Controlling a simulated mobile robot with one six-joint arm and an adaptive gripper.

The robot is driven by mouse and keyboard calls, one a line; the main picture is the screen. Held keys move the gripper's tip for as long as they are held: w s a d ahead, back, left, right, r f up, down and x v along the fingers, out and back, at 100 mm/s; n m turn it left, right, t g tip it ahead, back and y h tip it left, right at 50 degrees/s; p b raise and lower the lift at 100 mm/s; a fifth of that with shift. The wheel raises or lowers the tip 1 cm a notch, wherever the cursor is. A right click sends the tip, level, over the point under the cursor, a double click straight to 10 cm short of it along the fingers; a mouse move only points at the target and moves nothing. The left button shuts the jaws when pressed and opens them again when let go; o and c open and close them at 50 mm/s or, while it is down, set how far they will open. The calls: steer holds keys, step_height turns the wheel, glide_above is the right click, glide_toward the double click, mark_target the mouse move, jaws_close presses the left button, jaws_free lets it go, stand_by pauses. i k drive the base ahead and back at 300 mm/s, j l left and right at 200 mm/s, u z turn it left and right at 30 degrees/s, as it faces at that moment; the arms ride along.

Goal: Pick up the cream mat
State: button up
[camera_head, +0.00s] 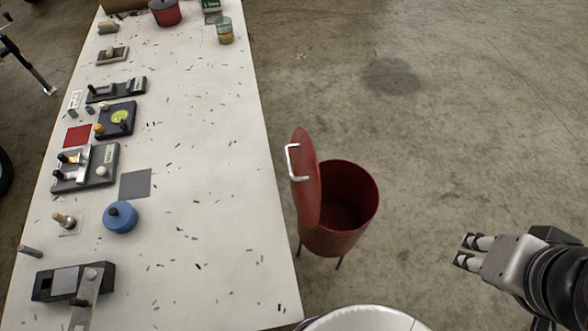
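I cannot clearly make out a cream mat on the white table. A faint pale square (75,230) lies under and around a small light-knobbed piece at the left of the table; it may be the mat, but it blends with the tabletop. A red square mat (77,136) and a grey square mat (136,184) lie flat nearby. My gripper (464,250) is at the lower right, over the concrete floor and well away from the table. Its two fingers are apart, pointing left, with nothing between them.
The long white table (205,150) holds several fixtures along its left side, a blue round knob-topped piece (120,218) and a red pot (165,12) at the far end. A red bin (345,235) with its lid raised stands between table and gripper. A white round rim (365,318) shows below.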

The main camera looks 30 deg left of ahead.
mark_target(110, 55)
steer(key=u, duration=2.85)
steer(key=j+u, duration=0.25)
steer(key=j, duration=0.15)
steer(key=i+j+u, duration=0.1)
steer(key=j+u, duration=0.15)
steer(key=j, duration=0.15)
steer(key=i+j+u, duration=0.2)
steer(key=j, duration=0.2)
steer(key=j+u, duration=0.25)
steer(key=j, duration=0.15)
steer(key=i+j+u, duration=0.15)
steer(key=i+j, duration=0.15)
steer(key=i, duration=0.35)
steer(key=i+j+u, duration=0.15)
steer(key=i, duration=0.5)
steer(key=i+j+u, duration=0.15)
steer(key=i, duration=0.5)
steer(key=i+l+z, duration=0.2)
steer(key=z, duration=0.25)
steer(key=i+z, duration=0.45)
steer(key=i+l+z, duration=0.1)
steer(key=z, duration=0.35)
steer(key=i+j+z, duration=0.15)
steer(key=i+z, duration=0.2)
steer(key=z, duration=0.15)
steer(key=i+j+z, duration=0.25)
steer(key=z, duration=0.2)
steer(key=i+z, duration=0.5)
steer(key=i, duration=1.5)
steer(key=j, duration=0.05)
